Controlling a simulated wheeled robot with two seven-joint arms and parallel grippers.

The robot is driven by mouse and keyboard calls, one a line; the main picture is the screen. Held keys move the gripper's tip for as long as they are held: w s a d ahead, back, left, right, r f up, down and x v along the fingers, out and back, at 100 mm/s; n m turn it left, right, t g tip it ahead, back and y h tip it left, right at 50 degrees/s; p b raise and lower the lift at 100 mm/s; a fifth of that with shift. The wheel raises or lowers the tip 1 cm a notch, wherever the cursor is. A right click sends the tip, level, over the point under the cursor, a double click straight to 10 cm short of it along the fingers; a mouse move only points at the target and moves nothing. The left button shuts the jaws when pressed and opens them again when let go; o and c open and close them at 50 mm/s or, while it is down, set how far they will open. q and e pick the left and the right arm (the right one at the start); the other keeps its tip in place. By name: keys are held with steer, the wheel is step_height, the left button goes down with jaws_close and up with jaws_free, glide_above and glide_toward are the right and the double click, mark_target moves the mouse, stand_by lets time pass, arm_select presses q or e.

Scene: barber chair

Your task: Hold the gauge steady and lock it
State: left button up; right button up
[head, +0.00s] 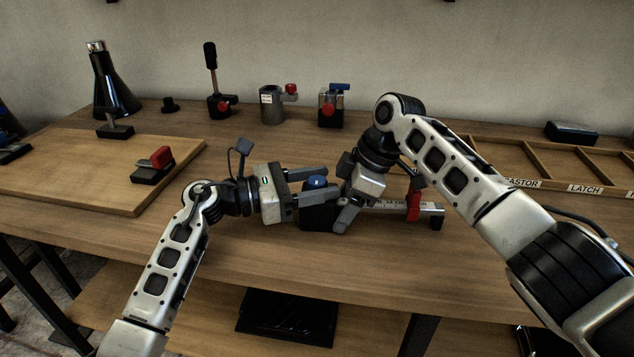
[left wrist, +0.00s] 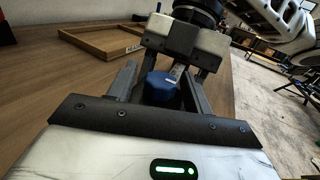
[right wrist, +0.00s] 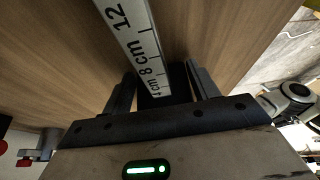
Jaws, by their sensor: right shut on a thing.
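The gauge has a black block (head: 318,218) with a blue knob (head: 317,182) on top and a white ruled bar (head: 430,208) running right, with a red lever (head: 413,206) on it. My right gripper (head: 342,192) is shut on the black block; in the right wrist view its fingers flank the dark block (right wrist: 165,84) below the ruled bar (right wrist: 130,30). My left gripper (head: 328,184) is open, its fingers on either side of the blue knob. The left wrist view shows the knob (left wrist: 160,88) between the fingers with gaps beside it. Part of the bar is hidden by my right gripper.
A wooden board (head: 90,172) with a red-handled clamp (head: 153,166) lies at the left. A black-handled lever device (head: 218,100), a grey cylinder (head: 271,104) and a blue-topped clamp (head: 332,106) stand behind. A labelled compartment tray (head: 540,187) is at the right. The front tabletop is clear.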

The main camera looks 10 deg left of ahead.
arm_select(q)
steer(key=c, duration=0.8)
steer(key=shift+c, duration=0.2)
steer(key=shift+g, duration=0.3)
steer(key=m+g+h, duration=0.1)
steer(key=m+g, duration=0.2)
steer(key=g, duration=0.1)
steer(key=shift+m+g+h, duration=0.3)
steer(key=shift+g+h, duration=0.1)
steer(key=shift+f+m+g, duration=0.1)
steer(key=shift+m+g, duration=1.7)
steer(key=shift+g, duration=1)
steer(key=o, duration=1)
steer(key=shift+c, duration=0.2)
